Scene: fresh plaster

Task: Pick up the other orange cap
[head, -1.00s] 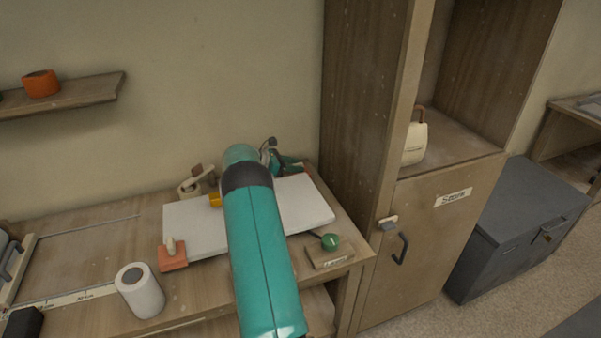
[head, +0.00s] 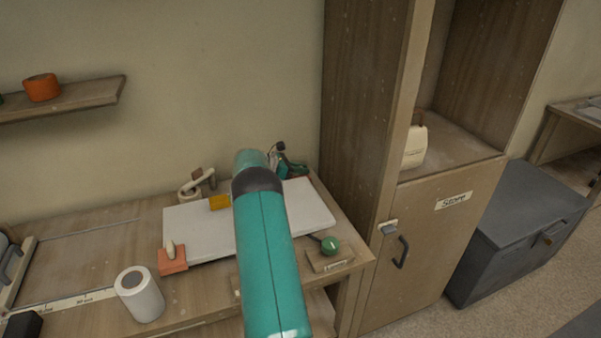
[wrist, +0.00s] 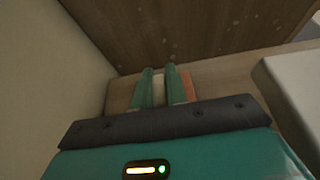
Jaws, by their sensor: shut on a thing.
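One orange cap (head: 173,262), a flat orange block with a cream knob, sits at the front left corner of the white board (head: 307,208). The other orange cap (wrist: 189,86) shows in the wrist view, partly hidden by my fingers. A cream strip, seemingly its knob, lies between the two teal fingers of my gripper (wrist: 163,84), which is shut on it. In the head view my arm hides this cap, and the fingertips cannot be made out behind the board.
A tall wooden cabinet (head: 356,120) stands close to the right of my gripper, with the wall behind. A yellow block (head: 220,202), a green knob on a wooden base (head: 330,244) and a white roll (head: 140,295) are on the bench. A shelf (head: 80,98) hangs left.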

